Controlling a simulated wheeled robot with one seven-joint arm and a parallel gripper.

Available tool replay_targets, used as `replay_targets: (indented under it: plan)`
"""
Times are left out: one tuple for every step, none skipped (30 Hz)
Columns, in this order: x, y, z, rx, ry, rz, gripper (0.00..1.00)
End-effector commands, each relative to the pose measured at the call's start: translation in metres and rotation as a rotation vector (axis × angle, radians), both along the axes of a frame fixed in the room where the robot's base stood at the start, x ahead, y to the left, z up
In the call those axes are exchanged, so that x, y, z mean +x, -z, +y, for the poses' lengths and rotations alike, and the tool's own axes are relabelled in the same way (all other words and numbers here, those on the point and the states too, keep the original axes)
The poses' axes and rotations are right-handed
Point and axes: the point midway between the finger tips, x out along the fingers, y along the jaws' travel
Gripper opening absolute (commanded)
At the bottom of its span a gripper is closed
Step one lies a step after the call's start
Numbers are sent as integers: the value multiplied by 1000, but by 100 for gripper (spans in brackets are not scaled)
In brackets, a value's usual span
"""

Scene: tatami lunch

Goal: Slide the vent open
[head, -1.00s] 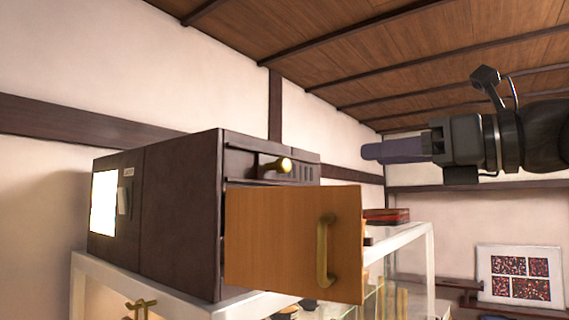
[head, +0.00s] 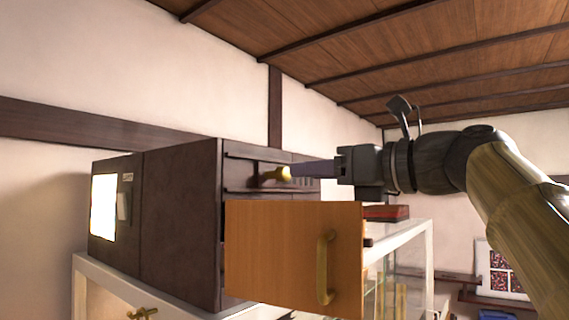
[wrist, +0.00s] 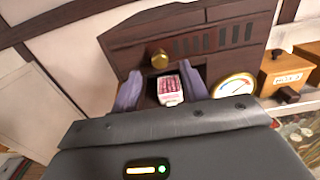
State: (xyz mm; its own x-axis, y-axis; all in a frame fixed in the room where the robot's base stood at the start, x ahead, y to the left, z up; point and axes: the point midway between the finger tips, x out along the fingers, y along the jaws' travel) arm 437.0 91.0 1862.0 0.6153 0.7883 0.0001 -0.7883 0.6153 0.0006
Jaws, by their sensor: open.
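The vent is on the upper front of a dark brown cabinet (head: 180,215). It shows as a row of dark slots (wrist: 215,40) in the wrist view, with a round brass knob (wrist: 159,58) at their left. The knob (head: 280,174) sticks out in the head view, where my fingers partly cover the slots. My gripper (head: 308,171) is open, its purple fingers pointing left close to the knob. In the wrist view my gripper (wrist: 162,82) has its fingers apart, with the knob just beyond and between them. I cannot tell whether they touch it.
An orange wooden drawer front (head: 270,255) with a brass handle (head: 325,268) juts out below the knob. A red and white carton (wrist: 170,90) sits in the opening under the vent. A dial gauge (wrist: 235,86) is right of it. The cabinet stands on a white-framed glass case (head: 160,295).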

Motion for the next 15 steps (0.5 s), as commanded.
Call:
replay_targets:
  plan:
    - [5, -3, 8, -2, -5, 1, 45]
    - [8, -3, 12, 0, -4, 1, 45]
    - [13, -3, 18, 0, -5, 2, 45]
    - [16, -3, 22, 0, -4, 3, 45]
    - [19, -3, 26, 0, -3, 2, 45]
    - [23, -3, 32, -1, -5, 2, 45]
    - [26, -3, 35, 0, -4, 1, 45]
    - [29, -3, 38, 0, -4, 2, 45]
    - [33, -2, 42, 0, -2, 1, 45]
    - [35, -2, 45, -1, -3, 2, 45]
    - [36, -2, 47, -1, -3, 2, 45]
    - [38, -2, 50, -1, -2, 1, 45]
    - [39, -1, 51, -1, -1, 1, 45]
    - [40, -1, 52, -1, -1, 1, 45]
    - [40, -1, 53, -1, -1, 1, 45]
